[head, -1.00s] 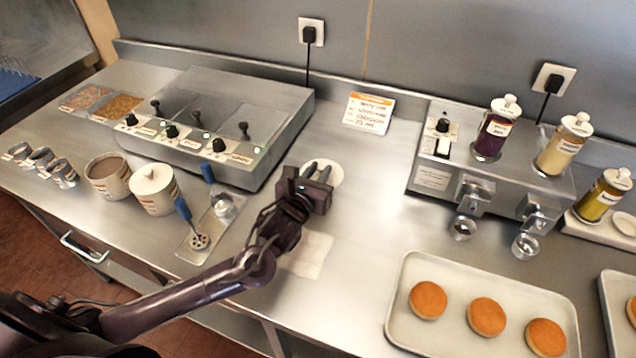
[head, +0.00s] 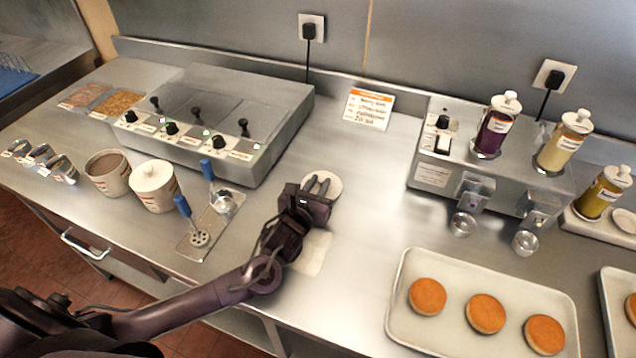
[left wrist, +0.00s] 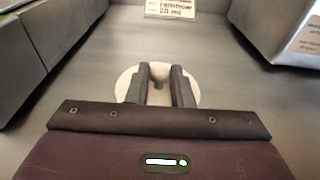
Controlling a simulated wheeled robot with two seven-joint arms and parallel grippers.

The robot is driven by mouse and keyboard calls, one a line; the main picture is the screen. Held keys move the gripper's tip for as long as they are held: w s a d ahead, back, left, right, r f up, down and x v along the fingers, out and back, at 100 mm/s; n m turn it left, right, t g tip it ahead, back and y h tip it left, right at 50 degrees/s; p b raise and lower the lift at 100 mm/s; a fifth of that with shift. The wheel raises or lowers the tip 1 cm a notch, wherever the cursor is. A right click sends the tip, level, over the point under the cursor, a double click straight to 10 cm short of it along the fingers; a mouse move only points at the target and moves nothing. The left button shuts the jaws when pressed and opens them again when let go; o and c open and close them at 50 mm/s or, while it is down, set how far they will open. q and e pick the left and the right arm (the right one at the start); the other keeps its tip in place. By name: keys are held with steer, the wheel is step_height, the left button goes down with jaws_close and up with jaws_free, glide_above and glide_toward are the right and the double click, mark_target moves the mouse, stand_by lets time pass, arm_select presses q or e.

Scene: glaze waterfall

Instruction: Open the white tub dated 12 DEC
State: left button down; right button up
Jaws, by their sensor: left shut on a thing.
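Two white tubs with orange-red markings stand on the left of the counter in the head view. The left tub (head: 108,174) is open and shows grey-brown contents. The right tub (head: 155,192) is covered by a white knobbed lid. The dates on both are too small to read. My left gripper (head: 320,183) is near the middle of the counter, away from the tubs. It is shut on the knob of a round white lid (head: 334,187). The lid (left wrist: 191,86) also shows under the fingers in the left wrist view, at or just above the counter. My right gripper is not in view.
A steel unit with black levers (head: 215,122) stands behind the tubs. Blue-handled tools lie on a narrow tray (head: 192,245). A pale square cloth (head: 314,254) lies near the gripper. A sign (head: 368,109) and dispenser unit (head: 432,175) stand behind. A tray of cakes (head: 401,318) is front right.

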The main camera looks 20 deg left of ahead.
arm_select(q)
steer(key=shift+f, duration=0.15)
steer(key=c, duration=1.3)
jaws_free()
steer(key=s+r, duration=0.1)
steer(key=s, duration=0.3)
steer(key=s+r, duration=0.1)
steer(key=s, duration=0.3)
steer(key=s+r+b, duration=0.1)
steer(key=s, duration=0.3)
steer(key=shift+a, duration=0.2)
steer(key=shift+r, duration=0.15)
